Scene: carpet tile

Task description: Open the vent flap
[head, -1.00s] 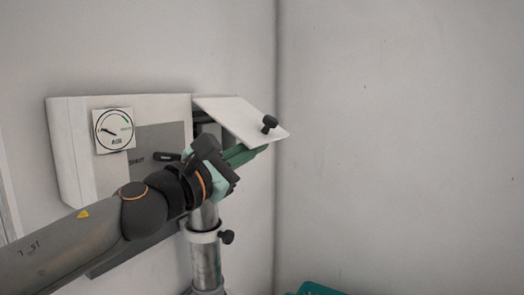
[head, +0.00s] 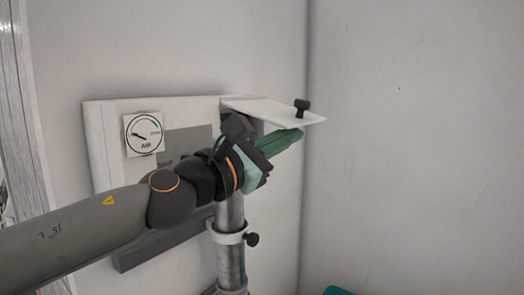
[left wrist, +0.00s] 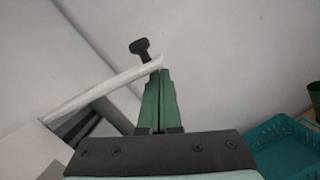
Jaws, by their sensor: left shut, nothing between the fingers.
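The vent flap (head: 268,109) is a white panel hinged at its upper edge on the white wall unit (head: 103,135). It stands swung up and out, close to level, with a black knob (head: 302,107) near its outer edge. My left gripper (head: 298,134) has green fingers, shut and empty, just below the flap's outer part. In the left wrist view the fingertips (left wrist: 160,73) meet the edge of the flap (left wrist: 105,92), with the knob (left wrist: 140,48) beyond. Whether they press on it is hard to tell. The opening behind the flap is mostly hidden by my wrist. My right gripper is not in view.
A round AIR gauge (head: 144,134) sits on the unit's left. A metal post (head: 230,252) with a clamp and black knob (head: 252,239) stands below. A teal basket (left wrist: 285,150) is at the right in the left wrist view. The right wall is bare.

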